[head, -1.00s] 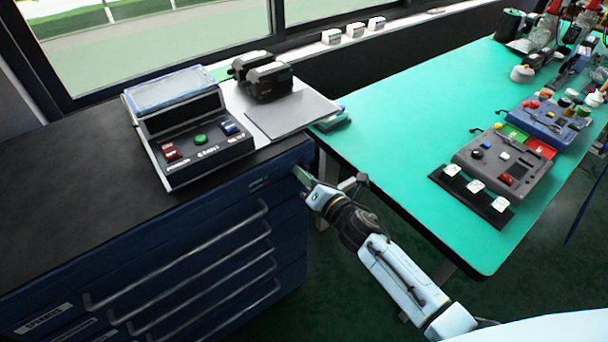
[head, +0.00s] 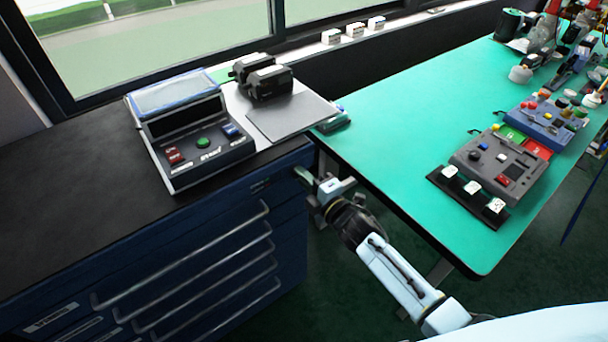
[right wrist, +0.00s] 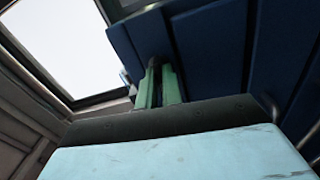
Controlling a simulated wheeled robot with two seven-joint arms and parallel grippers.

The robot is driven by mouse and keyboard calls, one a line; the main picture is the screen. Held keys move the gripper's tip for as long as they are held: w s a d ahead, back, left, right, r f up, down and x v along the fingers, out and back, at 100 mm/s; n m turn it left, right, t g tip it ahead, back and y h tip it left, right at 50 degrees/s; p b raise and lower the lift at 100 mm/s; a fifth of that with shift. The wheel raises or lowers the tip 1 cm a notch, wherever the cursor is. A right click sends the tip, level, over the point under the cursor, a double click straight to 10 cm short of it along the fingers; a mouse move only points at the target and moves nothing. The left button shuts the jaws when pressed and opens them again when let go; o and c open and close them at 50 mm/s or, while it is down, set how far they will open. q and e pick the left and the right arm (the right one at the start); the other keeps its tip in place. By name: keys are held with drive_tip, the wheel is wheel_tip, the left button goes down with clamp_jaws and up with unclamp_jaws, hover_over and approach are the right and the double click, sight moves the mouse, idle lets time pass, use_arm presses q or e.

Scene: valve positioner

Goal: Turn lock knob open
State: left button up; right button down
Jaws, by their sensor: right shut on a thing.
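My right gripper (head: 303,175) is at the upper right corner of the front of the blue drawer cabinet (head: 225,215). In the right wrist view its green fingers (right wrist: 157,75) are close together and point at the blue cabinet front (right wrist: 210,50). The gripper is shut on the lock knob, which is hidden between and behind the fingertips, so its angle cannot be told. My left gripper is in neither view.
On the black cabinet top (head: 60,165) stand a device with red, green and blue buttons (head: 190,140) and a black part (head: 262,78) on a grey plate (head: 290,118). A green table (head: 400,130) stands close to the right of my gripper. Drawer handles (head: 200,260) stick out below.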

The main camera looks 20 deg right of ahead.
drive_tip(key=shift+m+p, duration=0.95)
drive_tip(key=shift+m, duration=2.85)
drive_tip(key=c, duration=1.6)
unclamp_jaws()
drive_tip(key=shift+o, duration=0.2)
drive_tip(key=v, duration=1.3)
drive_tip(key=shift+s+p, duration=0.2)
drive_tip(key=shift+p, duration=0.15)
